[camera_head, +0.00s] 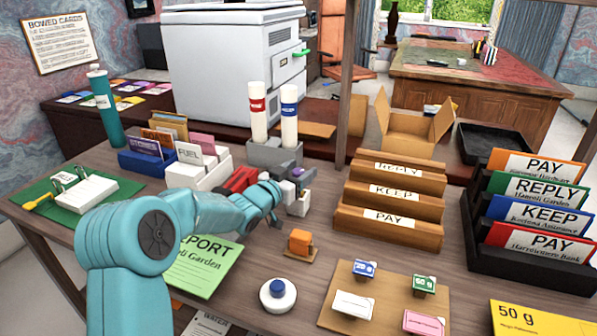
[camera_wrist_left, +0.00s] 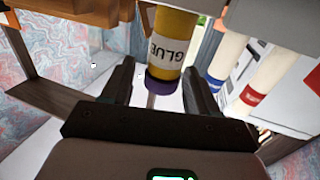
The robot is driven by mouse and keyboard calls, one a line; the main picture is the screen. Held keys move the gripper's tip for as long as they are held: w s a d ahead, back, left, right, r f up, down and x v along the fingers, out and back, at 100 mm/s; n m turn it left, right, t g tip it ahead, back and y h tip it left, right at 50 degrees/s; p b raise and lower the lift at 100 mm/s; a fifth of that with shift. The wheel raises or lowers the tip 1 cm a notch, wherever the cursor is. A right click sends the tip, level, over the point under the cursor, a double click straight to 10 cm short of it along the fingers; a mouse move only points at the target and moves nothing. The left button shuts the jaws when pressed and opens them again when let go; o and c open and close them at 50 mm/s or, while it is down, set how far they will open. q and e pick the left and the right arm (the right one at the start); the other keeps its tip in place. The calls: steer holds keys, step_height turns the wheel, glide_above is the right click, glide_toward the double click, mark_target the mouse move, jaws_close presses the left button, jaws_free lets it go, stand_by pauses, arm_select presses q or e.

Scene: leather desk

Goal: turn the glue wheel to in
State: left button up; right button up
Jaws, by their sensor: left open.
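The glue stick (camera_wrist_left: 172,45) shows in the left wrist view as a yellow tube with a white GLUE label. Its purple wheel (camera_wrist_left: 162,86) is at the lower end of the tube in that picture. My left gripper (camera_wrist_left: 159,92) is open, with one dark finger on each side of the wheel and a visible gap at both sides. In the head view my left gripper (camera_head: 301,190) is beside the grey holder, and a small purple spot (camera_head: 298,171) shows by it. My arm and gripper hide most of the glue stick there. My right gripper is not in view.
Red-labelled (camera_head: 257,112) and blue-labelled (camera_head: 289,114) white tubes stand in a grey holder (camera_head: 262,154) close behind the gripper. A wooden stepped rack (camera_head: 390,205) stands to the right. A small orange block (camera_head: 300,241) and a round white-and-blue item (camera_head: 278,294) lie in front.

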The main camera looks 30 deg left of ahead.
arm_select(q)
steer(key=c, duration=0.9)
steer(key=shift+a+r+m+h+p, duration=0.1)
steer(key=shift+r+m+h+p, duration=0.25)
steer(key=shift+h+p, duration=0.45)
steer(key=shift+c, duration=0.2)
steer(key=shift+f+m+h+p, duration=0.3)
steer(key=shift+m+p, duration=0.05)
steer(key=shift+p, duration=0.2)
steer(key=o, duration=0.9)
steer(key=shift+f, duration=0.1)
steer(key=shift+o, duration=0.2)
steer(key=shift+s, duration=0.1)
steer(key=s+a, duration=0.1)
steer(key=s, duration=0.6)
steer(key=shift+s, duration=0.15)
